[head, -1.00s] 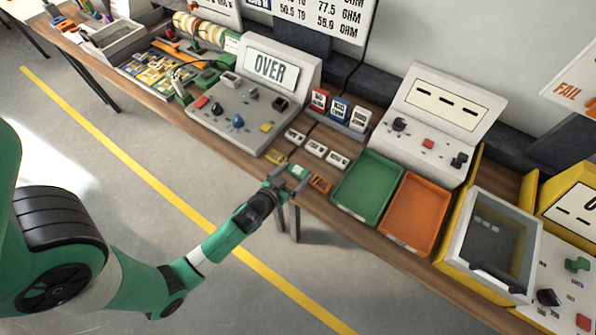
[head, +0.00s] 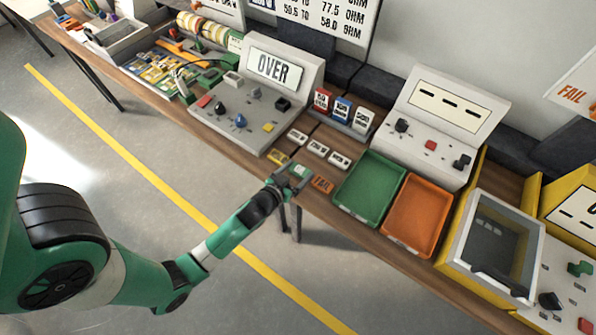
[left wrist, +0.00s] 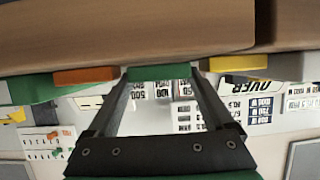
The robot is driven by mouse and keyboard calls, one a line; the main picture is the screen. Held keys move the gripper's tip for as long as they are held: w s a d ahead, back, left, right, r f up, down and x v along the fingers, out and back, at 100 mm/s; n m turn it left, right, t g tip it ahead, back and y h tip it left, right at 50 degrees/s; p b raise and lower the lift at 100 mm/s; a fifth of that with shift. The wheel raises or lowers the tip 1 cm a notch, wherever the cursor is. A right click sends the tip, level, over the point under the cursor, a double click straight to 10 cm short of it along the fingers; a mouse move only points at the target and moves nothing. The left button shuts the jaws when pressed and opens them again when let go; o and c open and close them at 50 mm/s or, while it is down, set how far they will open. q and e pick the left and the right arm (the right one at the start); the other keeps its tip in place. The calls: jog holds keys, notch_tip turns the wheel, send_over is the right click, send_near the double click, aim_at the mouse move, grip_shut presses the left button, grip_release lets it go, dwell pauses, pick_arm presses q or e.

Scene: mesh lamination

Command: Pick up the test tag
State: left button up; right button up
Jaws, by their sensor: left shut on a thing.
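A green tag (head: 299,170) is at the front edge of the bench, between a yellow tag (head: 278,157) and an orange tag marked FAIL (head: 321,184). My left gripper (head: 293,175) is shut on the green tag. In the left wrist view the green tag (left wrist: 160,71) spans the gap between the two fingertips, with the orange tag (left wrist: 86,76) and the yellow tag (left wrist: 238,63) on either side. I cannot tell whether the green tag is clear of the wood. The print on it is too small to read. My right gripper is not in view.
Behind the tags lie several small white labelled blocks (head: 317,149). A green tray (head: 345,208) and an orange tray (head: 394,239) stand to the right. A grey meter console reading OVER (head: 226,115) stands to the left. The floor in front is free.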

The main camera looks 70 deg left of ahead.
pick_arm(q)
jog(key=r+p, duration=0.1)
jog(key=r, duration=0.1)
jog(key=s+r+p, duration=0.1)
jog(key=r, duration=0.1)
jog(key=shift+d+r+p, duration=0.15)
jog(key=shift+r+p, duration=0.15)
jog(key=s+d+r+p, duration=0.3)
jog(key=s+r, duration=0.5)
jog(key=s, duration=0.4)
jog(key=shift+s+d, duration=0.15)
jog(key=shift+s, duration=0.15)
